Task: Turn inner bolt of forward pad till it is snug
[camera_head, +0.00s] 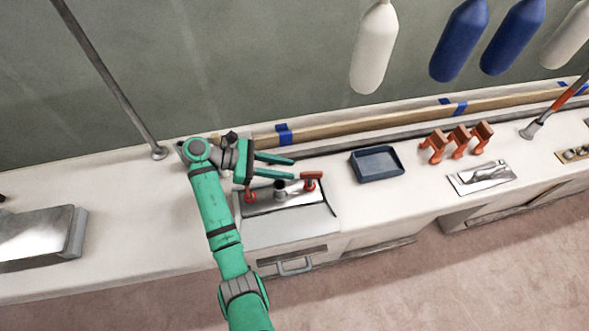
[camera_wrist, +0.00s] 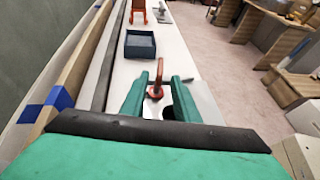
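A metal plate (camera_head: 262,201), which looks like a pad, lies on the white deck with a grey upright post (camera_head: 280,188) in its middle. One red fitting (camera_head: 311,180) with a crosspiece stands at its right end and another (camera_head: 249,197) at its left. I cannot tell which is the inner bolt. My gripper (camera_head: 294,168) is open and empty, its two green fingers pointing right above the plate's back side. In the wrist view, a red fitting (camera_wrist: 157,84) shows beyond and between the fingertips (camera_wrist: 160,90), with no visible contact.
A dark blue tray (camera_head: 377,164) sits to the right. Several orange clamps (camera_head: 459,142) and another metal plate (camera_head: 482,177) with a fitting lie farther right. A wooden rail with blue tape (camera_head: 284,135) runs behind. A grey post (camera_head: 115,90) rises at left. A metal hatch (camera_head: 40,235) stands left.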

